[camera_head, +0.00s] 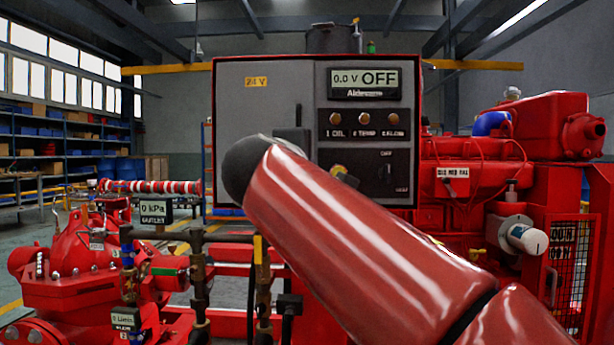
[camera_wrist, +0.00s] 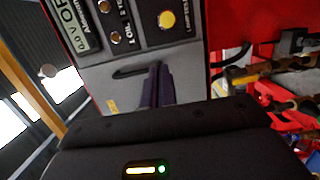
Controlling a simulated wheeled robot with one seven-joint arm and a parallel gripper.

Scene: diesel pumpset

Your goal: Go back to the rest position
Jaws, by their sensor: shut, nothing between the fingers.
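My gripper (camera_wrist: 157,68) shows in the wrist view as two dark fingers pressed together, shut and empty. The fingers appear in front of the grey door of the control panel (camera_wrist: 110,80), near a dark handle slot (camera_wrist: 130,71); I cannot tell the gap. In the head view my red arm reaches up from the lower right and crosses the lower part of the control panel (camera_head: 265,110). My gripper is mostly hidden behind the arm there. The panel display (camera_head: 363,80) reads 0.0 V OFF.
A red pump (camera_head: 70,270) with pipes and gauges stands at lower left. A red engine (camera_head: 500,150) stands at the right. Shelves (camera_head: 60,145) line the far left wall. A yellow rail (camera_head: 170,68) runs behind the panel. Floor shows between the pump and the shelves.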

